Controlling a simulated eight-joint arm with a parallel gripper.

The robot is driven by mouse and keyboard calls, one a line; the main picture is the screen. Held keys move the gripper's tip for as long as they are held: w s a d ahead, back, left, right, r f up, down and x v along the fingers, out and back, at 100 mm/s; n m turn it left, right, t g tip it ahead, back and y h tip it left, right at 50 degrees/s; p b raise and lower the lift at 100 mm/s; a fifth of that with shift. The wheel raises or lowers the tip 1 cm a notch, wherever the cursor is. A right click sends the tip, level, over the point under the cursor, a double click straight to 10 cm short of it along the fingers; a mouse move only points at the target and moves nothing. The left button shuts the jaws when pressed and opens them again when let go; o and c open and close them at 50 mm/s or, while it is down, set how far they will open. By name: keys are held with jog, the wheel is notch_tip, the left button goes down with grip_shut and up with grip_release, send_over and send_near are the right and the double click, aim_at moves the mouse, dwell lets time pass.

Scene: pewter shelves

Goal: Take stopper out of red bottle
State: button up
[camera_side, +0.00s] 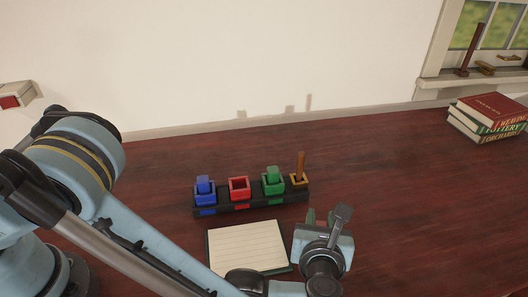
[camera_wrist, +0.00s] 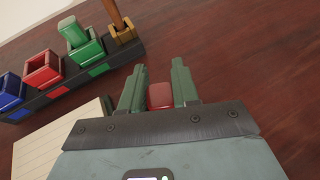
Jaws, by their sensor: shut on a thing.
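The red bottle (camera_side: 239,189) is a square red holder in a dark rack. Its top is open, with no stopper in it; it also shows in the wrist view (camera_wrist: 43,72). My gripper (camera_side: 321,216) is to the right of the notepad, apart from the rack. In the wrist view my gripper (camera_wrist: 159,72) has its two green fingers shut on a red stopper (camera_wrist: 160,96). The stopper is hidden in the side view.
The dark rack (camera_side: 222,209) also holds a blue bottle (camera_side: 205,197), a green bottle (camera_side: 273,188) and a brown bottle (camera_side: 299,182), each with its stopper in. A lined notepad (camera_side: 246,247) lies in front. Books (camera_side: 490,116) are stacked at far right. The right tabletop is clear.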

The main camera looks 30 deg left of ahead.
jog(key=shift+f, duration=0.45)
jog(key=o, duration=1.1)
